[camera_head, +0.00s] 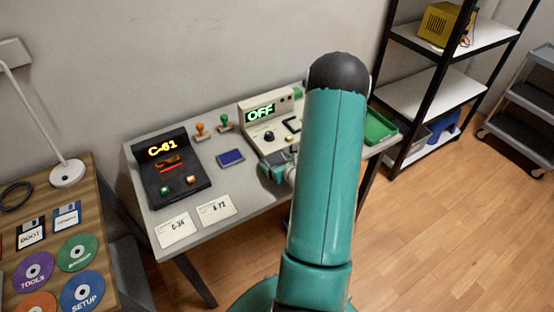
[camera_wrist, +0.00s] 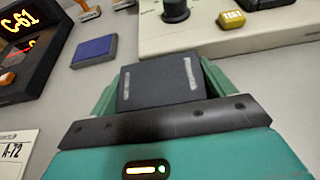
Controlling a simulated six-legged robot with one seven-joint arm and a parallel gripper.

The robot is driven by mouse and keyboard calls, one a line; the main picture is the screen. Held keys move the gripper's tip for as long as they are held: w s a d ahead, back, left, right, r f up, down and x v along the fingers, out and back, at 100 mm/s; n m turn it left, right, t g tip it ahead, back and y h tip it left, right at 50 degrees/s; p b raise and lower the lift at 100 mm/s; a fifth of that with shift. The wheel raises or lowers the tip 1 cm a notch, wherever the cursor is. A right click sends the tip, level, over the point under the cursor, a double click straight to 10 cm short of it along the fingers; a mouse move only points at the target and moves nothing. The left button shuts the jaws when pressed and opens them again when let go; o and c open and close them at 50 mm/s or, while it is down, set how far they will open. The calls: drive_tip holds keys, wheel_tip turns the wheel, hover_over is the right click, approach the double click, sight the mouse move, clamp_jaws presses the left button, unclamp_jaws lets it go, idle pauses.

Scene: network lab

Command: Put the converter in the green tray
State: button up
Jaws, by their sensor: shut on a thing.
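The converter, a dark box with two pale marks (camera_wrist: 160,84), sits between the green fingers of my gripper (camera_wrist: 158,76) in the wrist view. My gripper is shut on it, in front of the beige device. In the head view my gripper (camera_head: 277,172) is low over the grey table, partly hidden by my arm, and I cannot make out the converter there. I cannot tell whether the converter touches the table. The green tray (camera_head: 382,128) is at the table's right end, partly behind my arm, and the part I see is empty.
A beige device reading OFF (camera_head: 262,112) stands behind my gripper. A black device reading C-61 (camera_head: 168,168), a blue pad (camera_head: 230,158), two stamps and two paper cards lie to the left. A black-framed shelf (camera_head: 432,95) stands beyond the table's right end.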

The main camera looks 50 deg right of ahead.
drive_tip(key=shift+d+f, duration=0.1)
drive_tip(key=shift+d, duration=0.05)
drive_tip(key=o, duration=1.1)
drive_tip(key=shift+f, duration=0.1)
